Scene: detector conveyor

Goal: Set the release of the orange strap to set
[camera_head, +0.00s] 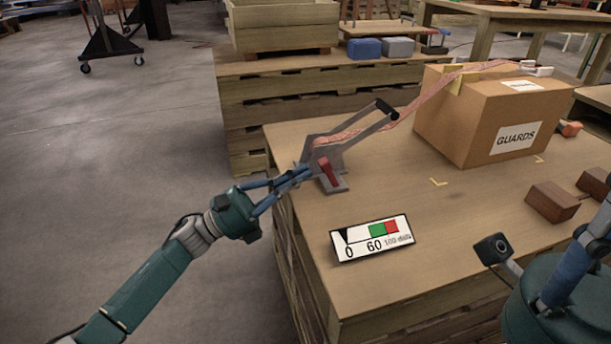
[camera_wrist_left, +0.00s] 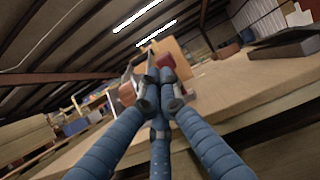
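The ratchet (camera_head: 345,150) is a grey metal buckle at the table's left edge, its black-tipped handle (camera_head: 386,109) raised to the upper right. The orange strap (camera_head: 425,98) runs from it up over the cardboard box. A red release tab (camera_head: 328,171) sits low on the ratchet. My left gripper (camera_head: 304,173) is just left of this tab, its blue fingers drawn together at the tips. In the left wrist view, the fingertips (camera_wrist_left: 163,92) are close together, with a dark red piece (camera_wrist_left: 170,62) beyond them. My right gripper (camera_head: 575,265) is partly visible; its fingertips are cut off.
A gauge card (camera_head: 373,239) with green and red fields lies on the table (camera_head: 440,215). The GUARDS box (camera_head: 490,115) stands at the back right. Brown blocks (camera_head: 552,201) lie at the right. The table's middle is mostly clear. A pallet stack (camera_head: 240,105) stands behind.

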